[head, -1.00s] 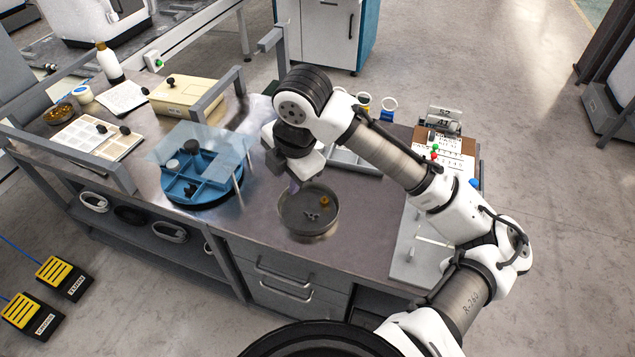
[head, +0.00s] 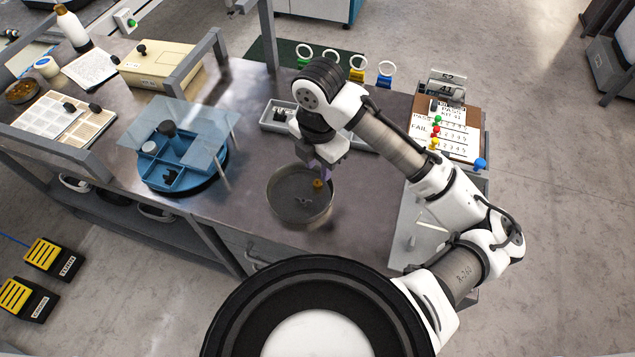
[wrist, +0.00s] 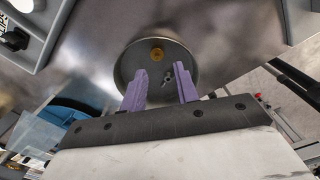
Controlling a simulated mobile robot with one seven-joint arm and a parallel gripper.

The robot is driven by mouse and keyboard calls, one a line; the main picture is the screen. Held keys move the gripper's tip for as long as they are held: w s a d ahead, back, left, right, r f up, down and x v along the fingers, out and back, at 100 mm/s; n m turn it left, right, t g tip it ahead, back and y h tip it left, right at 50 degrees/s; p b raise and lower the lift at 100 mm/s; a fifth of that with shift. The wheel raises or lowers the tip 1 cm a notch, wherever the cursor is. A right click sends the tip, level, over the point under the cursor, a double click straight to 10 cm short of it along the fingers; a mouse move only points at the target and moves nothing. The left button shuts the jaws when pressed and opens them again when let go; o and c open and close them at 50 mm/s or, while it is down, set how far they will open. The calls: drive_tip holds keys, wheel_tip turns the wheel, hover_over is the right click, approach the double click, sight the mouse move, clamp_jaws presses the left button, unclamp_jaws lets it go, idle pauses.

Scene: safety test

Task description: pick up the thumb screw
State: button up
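A small round brass-coloured piece (head: 318,183), which looks like the thumb screw, lies in a shallow round metal dish (head: 272,203) on the bench. In the wrist view the brass piece (wrist: 157,54) is near the far side of the dish (wrist: 127,62), beyond the fingertips. A small grey metal part (wrist: 168,78) lies nearer, between the finger lines; it also shows in the head view (head: 303,202). My gripper (wrist: 161,74) has its purple fingers apart with nothing held. In the head view my gripper (head: 322,171) is above the dish's upper right side, its tips close to the brass piece.
A blue divided tray (head: 160,182) under a clear cover stands left of the dish. A grey tray (head: 358,143) lies behind my wrist. A board with coloured pegs (head: 458,150) is at the right. Bare bench lies left of the dish.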

drive_tip(key=shift+w+a+f+p, duration=0.15)
drive_tip(key=shift+f+p, duration=0.2)
drive_tip(key=shift+f, duration=2.4)
drive_tip(key=shift+c, duration=0.3)
clamp_jaws()
drive_tip(key=shift+r, duration=0.1)
